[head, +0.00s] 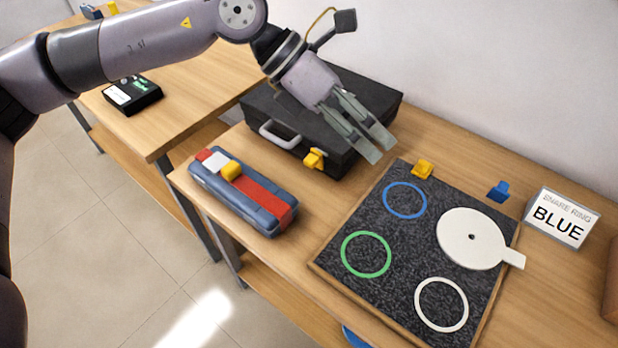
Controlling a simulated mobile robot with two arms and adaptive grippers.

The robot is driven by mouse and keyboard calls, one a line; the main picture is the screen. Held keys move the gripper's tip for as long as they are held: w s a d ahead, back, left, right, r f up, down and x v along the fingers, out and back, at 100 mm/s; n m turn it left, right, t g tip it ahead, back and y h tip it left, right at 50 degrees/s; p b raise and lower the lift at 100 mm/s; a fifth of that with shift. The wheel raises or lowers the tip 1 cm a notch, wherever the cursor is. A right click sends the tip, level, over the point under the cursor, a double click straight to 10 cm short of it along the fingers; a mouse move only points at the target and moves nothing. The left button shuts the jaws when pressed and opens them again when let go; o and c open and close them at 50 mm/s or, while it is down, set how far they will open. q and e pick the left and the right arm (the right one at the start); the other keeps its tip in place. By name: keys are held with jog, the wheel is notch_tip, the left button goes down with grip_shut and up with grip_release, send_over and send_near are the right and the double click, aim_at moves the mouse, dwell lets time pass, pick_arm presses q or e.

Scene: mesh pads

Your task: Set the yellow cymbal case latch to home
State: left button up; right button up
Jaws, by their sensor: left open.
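A black case (262,104) with a grey handle lies on the table at the back wall. A yellow latch (314,159) sits on its front side, near the right front corner. My left gripper (380,148) is open and empty, its fingers pointing down to the right above the right part of the case. The fingertips are to the right of the yellow latch and apart from it. The gripper and its fingers hide part of the case top. My right gripper is not in view.
A blue-grey box (258,216) with a red strip, a white patch and a yellow block (231,171) stands left of a dark mesh pad (330,254). The pad bears coloured rings and a white disc (470,240). Yellow and blue clips and a "BLUE" sign (560,218) stand behind.

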pick_arm(q)
jog(key=w+a+f+n+t+y+b, duration=0.3)
jog(key=w+a+f+y+b, duration=0.1)
jog(key=a+f, duration=0.15)
jog(key=n+t+y+b, duration=0.2)
jog(key=n+t+y, duration=0.1)
send_near(311, 158)
jog(key=shift+g, duration=0.3)
jog(key=p+x, duration=0.2)
jog(key=x, duration=0.6)
jog(key=shift+w+f, duration=0.2)
jog(key=shift+w, duration=0.05)
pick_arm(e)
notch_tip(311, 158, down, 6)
pick_arm(q)
grip_shut()
